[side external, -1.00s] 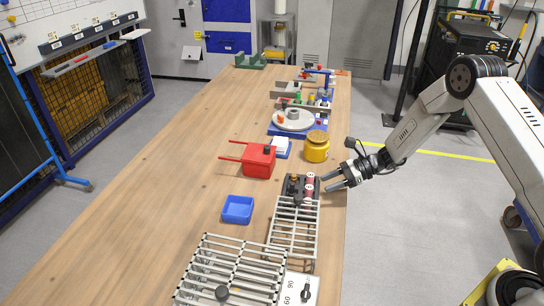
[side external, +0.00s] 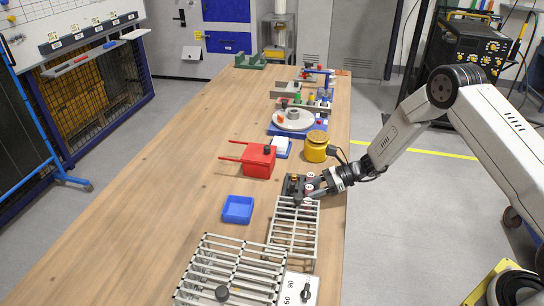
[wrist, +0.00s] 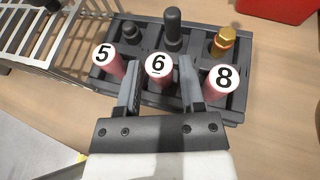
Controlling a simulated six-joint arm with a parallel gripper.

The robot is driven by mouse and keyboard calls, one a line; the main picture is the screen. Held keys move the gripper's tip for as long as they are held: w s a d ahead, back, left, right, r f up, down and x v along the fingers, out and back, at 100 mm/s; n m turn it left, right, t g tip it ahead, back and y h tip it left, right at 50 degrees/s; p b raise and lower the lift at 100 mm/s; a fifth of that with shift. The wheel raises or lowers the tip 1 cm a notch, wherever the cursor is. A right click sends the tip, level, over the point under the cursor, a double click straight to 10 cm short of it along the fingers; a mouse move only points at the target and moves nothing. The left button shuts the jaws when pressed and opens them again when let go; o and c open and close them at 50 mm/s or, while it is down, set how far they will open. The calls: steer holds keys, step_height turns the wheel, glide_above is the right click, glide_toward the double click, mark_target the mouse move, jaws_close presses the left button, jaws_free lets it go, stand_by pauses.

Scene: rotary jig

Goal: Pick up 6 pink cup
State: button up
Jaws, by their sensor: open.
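The pink cup marked 6 (wrist: 158,66) stands in the front row of a dark holder (wrist: 233,114), between a pink cup marked 5 (wrist: 105,60) and one marked 8 (wrist: 221,80). My gripper (wrist: 159,72) is open, with one finger on each side of the 6 cup; I cannot tell whether they touch it. In the side view my gripper (side external: 311,191) is at the right side of the holder (side external: 288,187), and its fingers partly hide the pink cups.
Behind the cups, the holder carries a black-handled piece (wrist: 173,28), a brass piece (wrist: 224,40) and another dark piece (wrist: 131,33). A metal rack (side external: 292,235) adjoins the holder. A red box (side external: 258,162), blue tray (side external: 238,209) and yellow canister (side external: 316,147) stand nearby.

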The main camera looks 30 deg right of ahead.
jaws_close()
steer(key=shift+r, duration=0.15)
stand_by(0.4)
steer(key=shift+r, duration=0.75)
steer(key=s+r, duration=1.1)
steer(key=s, duration=0.3)
steer(key=shift+d, duration=0.35)
